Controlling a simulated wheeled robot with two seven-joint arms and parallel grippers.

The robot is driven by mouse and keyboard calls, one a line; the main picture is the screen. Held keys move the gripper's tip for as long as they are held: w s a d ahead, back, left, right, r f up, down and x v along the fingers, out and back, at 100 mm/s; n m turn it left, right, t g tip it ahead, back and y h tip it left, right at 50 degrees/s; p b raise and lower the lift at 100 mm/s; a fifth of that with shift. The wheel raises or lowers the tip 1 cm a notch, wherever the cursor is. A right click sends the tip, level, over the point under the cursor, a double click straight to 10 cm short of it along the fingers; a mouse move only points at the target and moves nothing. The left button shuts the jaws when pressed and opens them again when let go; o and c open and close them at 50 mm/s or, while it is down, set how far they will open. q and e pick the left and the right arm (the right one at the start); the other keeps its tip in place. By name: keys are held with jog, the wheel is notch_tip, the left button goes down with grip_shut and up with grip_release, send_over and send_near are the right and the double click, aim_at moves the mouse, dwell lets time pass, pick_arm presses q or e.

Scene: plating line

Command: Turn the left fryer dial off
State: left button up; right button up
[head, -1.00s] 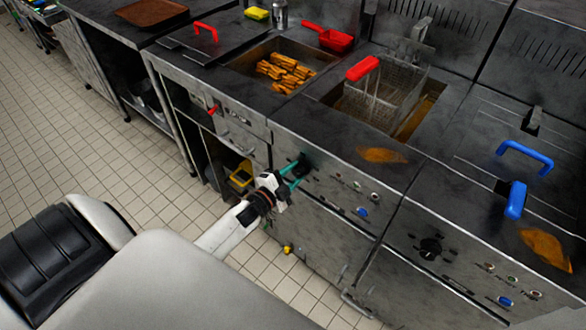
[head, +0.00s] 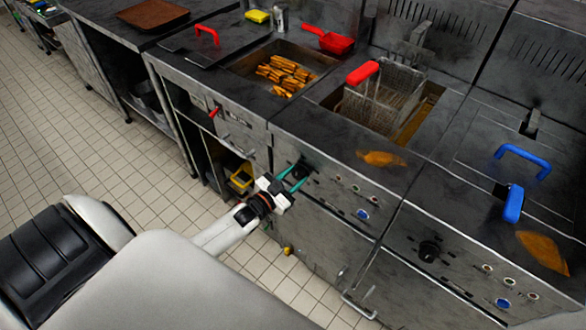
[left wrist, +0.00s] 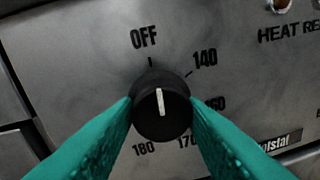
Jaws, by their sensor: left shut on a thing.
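The left fryer dial (left wrist: 161,120) is a round black knob with a white pointer line. In the left wrist view the pointer aims up and slightly left, about at the OFF mark. Marks 140 to 180 run around its right side and below. In the head view the dial (head: 300,170) is on the left fryer's front panel (head: 325,205). My left gripper (head: 292,180) has teal fingers, shut on the dial from both sides; the fingers also show in the left wrist view (left wrist: 161,108). My right gripper is in neither view.
A fry basket with a red handle (head: 362,73) stands over the left fryer's oil well. Another fryer with its own dial (head: 429,251) and a blue-handled lid is at right. Tiled floor (head: 110,130) is open at left.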

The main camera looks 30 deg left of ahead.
pick_arm(q)
jog(key=shift+w+r+n, duration=0.2)
jog(key=shift+r+n, duration=0.1)
jog(key=shift+n, duration=0.1)
jog(key=o, duration=0.9)
jog(key=shift+c, duration=0.2)
jog(key=shift+o, duration=0.6)
jog(key=shift+w+d+f, duration=0.1)
jog(key=shift+f, duration=0.15)
jog(key=s+a, duration=0.2)
jog(key=s, duration=1)
jog(key=shift+r, duration=0.15)
jog(key=shift+w, duration=0.1)
jog(key=s+d+f+n+g+y, duration=0.1)
jog(key=s+f+g, duration=0.4)
jog(key=f, duration=0.7)
jog(key=s+d+f+n+g+y, duration=0.1)
jog(key=s+d+f+g+y, duration=0.15)
jog(key=s+f, duration=0.6)
jog(key=s+d+f+g, duration=0.3)
jog(key=s+f+g, duration=0.1)
jog(key=s+f, duration=0.4)
jog(key=s+d+f+m+g, duration=0.1)
jog(key=s+d+f+g, duration=0.3)
jog(key=s+f, duration=0.3)
jog(key=s+g, duration=0.1)
jog(key=s, duration=0.3)
jog(key=shift+s+d+f+h, duration=0.2)
jog(key=shift+s+f+h, duration=0.1)
jog(key=shift+f+h, duration=0.05)
